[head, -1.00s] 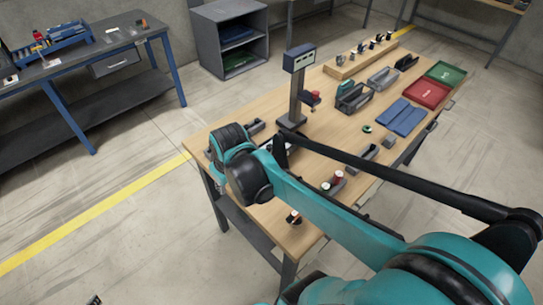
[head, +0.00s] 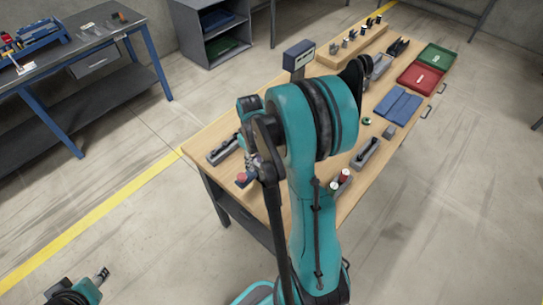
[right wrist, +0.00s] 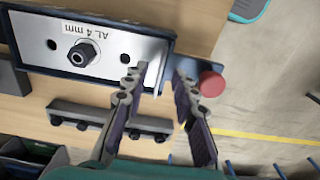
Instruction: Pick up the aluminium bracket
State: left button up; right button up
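In the right wrist view a silver plate (right wrist: 105,52) labelled "AL 4 mm", with a dark hex fastener and two holes, sits in a dark blue-grey frame (right wrist: 95,78). It appears to be the aluminium bracket. My right gripper (right wrist: 157,78) is open, its two fingers apart near the plate's right end. Whether they touch the plate or frame I cannot tell. In the head view my right gripper (head: 252,162) is over the bench's near left end; the plate is not clear there. My left gripper (head: 101,273) is low at the left, away from the bench.
A red knob (right wrist: 212,84) stands close to the right finger. A dark rail with several knobs (right wrist: 110,122) lies beside the frame. A post with a display box (head: 298,56) rises behind my arm. Red (head: 420,77) and green (head: 437,57) trays stand farther back.

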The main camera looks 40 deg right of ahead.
jog(key=shift+f, duration=0.65)
jog(key=shift+s, duration=0.1)
grip_shut()
